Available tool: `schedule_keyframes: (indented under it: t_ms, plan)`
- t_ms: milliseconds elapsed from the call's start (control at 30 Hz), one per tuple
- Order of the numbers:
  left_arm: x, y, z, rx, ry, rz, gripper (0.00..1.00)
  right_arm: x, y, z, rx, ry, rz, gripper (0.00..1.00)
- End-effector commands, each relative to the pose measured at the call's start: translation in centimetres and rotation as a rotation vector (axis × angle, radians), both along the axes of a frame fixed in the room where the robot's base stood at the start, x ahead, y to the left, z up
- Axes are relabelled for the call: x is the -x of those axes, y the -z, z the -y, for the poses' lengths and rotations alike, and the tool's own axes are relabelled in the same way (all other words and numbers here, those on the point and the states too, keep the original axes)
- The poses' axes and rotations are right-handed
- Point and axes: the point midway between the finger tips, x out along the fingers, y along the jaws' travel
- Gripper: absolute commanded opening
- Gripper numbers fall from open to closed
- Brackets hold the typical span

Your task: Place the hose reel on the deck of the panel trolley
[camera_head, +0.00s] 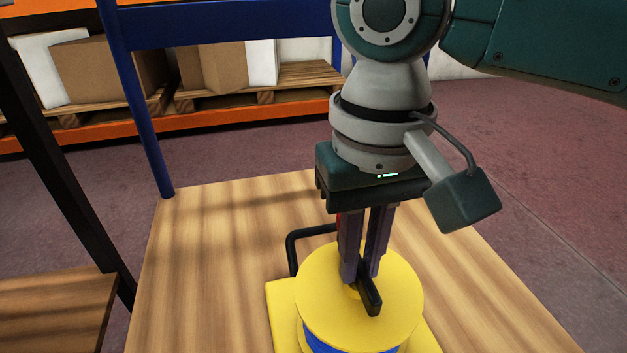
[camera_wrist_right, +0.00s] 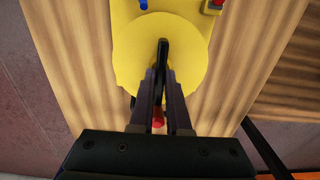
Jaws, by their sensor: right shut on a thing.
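The hose reel (camera_head: 345,285) has a yellow round disc over blue hose and a yellow base plate. A black bar handle (camera_head: 370,295) stands on its top. My right gripper (camera_head: 362,272) points down and is shut on this handle. In the right wrist view the disc (camera_wrist_right: 135,65) lies beyond the fingers (camera_wrist_right: 162,75), with the handle between them. The panel trolley's wooden deck (camera_head: 220,235) is under the reel, with its blue frame (camera_head: 145,110) at the far end. The reel's underside is hidden, so I cannot tell whether it touches the deck. My left gripper is out of view.
A black bent bar (camera_head: 292,250) is beside the disc. A wooden table (camera_head: 50,310) with a dark post is at the left. Behind is a rack with boxes (camera_head: 100,75) on pallets. The deck is bare left and right of the reel.

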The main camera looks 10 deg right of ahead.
Motion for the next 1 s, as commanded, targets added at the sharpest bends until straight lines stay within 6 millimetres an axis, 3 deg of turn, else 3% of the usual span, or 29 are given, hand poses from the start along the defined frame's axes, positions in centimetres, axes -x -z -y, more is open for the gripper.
schedule_keyframes:
  t_ms: [67, 100, 367, 667, 1000]
  plan:
    - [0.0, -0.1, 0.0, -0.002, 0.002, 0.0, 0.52, 0.0, 0.0, -0.1, -0.002, 0.0, 0.001, 0.0]
    - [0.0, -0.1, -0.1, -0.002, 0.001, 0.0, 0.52, 0.0, 0.2, 0.0, -0.001, 0.0, -0.001, 0.16]
    - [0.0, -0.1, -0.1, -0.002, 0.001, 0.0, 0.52, 0.0, 0.2, 0.0, 0.0, 0.0, -0.001, 0.45]
    - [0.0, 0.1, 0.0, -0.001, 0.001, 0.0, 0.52, 0.0, 0.0, 0.0, 0.001, 0.0, 0.001, 0.45]
    - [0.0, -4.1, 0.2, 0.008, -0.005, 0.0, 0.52, 0.0, -7.3, 0.0, -0.001, 0.0, 0.001, 0.45]
